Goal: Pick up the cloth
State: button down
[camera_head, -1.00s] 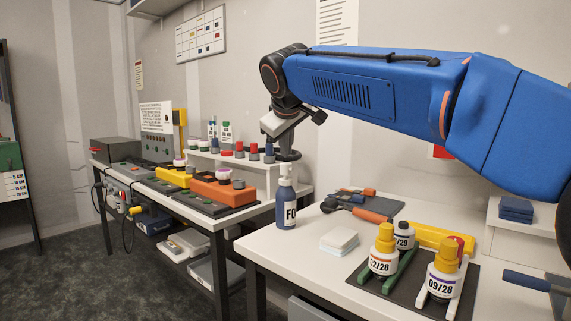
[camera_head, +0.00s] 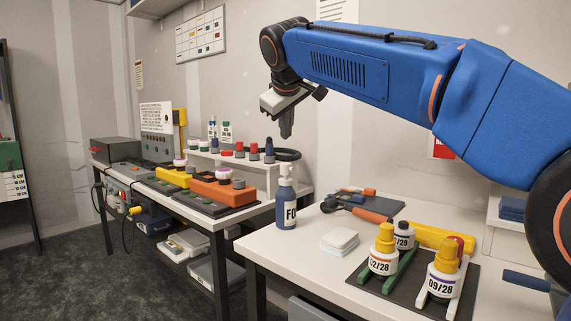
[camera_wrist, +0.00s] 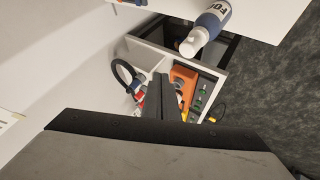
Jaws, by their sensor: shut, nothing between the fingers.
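A small folded white stack (camera_head: 340,241), which looks like cloth, lies on the right bench (camera_head: 300,262), just right of the blue spray bottle. A dark blue folded stack (camera_head: 513,208) sits on the white shelf at the far right; I cannot tell if it is cloth too. My gripper (camera_head: 286,134) is shut and empty. It points down in the air, above and behind the bottle in the head view and well away from both stacks. In the wrist view its fingers (camera_wrist: 160,80) are together, and neither stack shows there.
The blue bottle with a white cap (camera_head: 286,203) stands upright at the bench's left end; it also shows in the wrist view (camera_wrist: 210,24). A dark rack with yellow-capped bottles (camera_head: 384,255) is right of the white stack. An orange-handled tool (camera_head: 372,215) lies behind it.

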aim_at(340, 240)
jog(key=k+l, duration=0.1)
jog(key=k, duration=0.9)
